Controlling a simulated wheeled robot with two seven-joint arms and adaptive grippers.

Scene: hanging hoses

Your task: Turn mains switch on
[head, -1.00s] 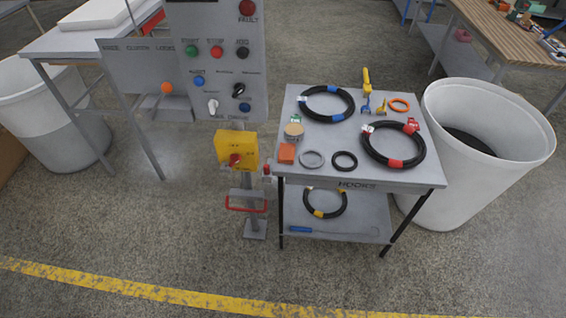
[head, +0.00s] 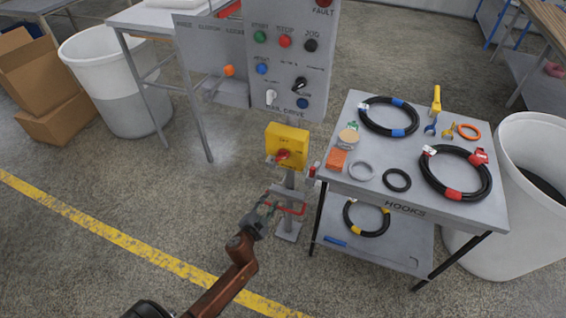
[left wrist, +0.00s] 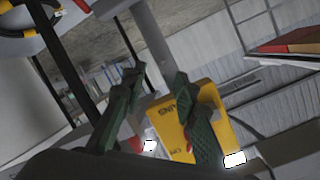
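The mains switch is a yellow box (head: 287,146) with a red knob (head: 283,155), fixed on a grey post below the control panel. In the left wrist view the yellow box (left wrist: 225,97) shows upside down and tilted, with part of its lettering readable. My left gripper (head: 266,207) is below and slightly left of the box in the head view, near the post and apart from the knob. In the left wrist view its two dark green fingers (left wrist: 160,80) stand apart with nothing between them. One finger covers part of the box and most of the knob. My right gripper is not in view.
A red bar (head: 291,209) sits low on the post, close beside my left gripper. The grey control panel (head: 290,60) is above the switch. A hose table (head: 415,198) stands right of it, with a white bin (head: 530,150) beyond. Floor to the left is open.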

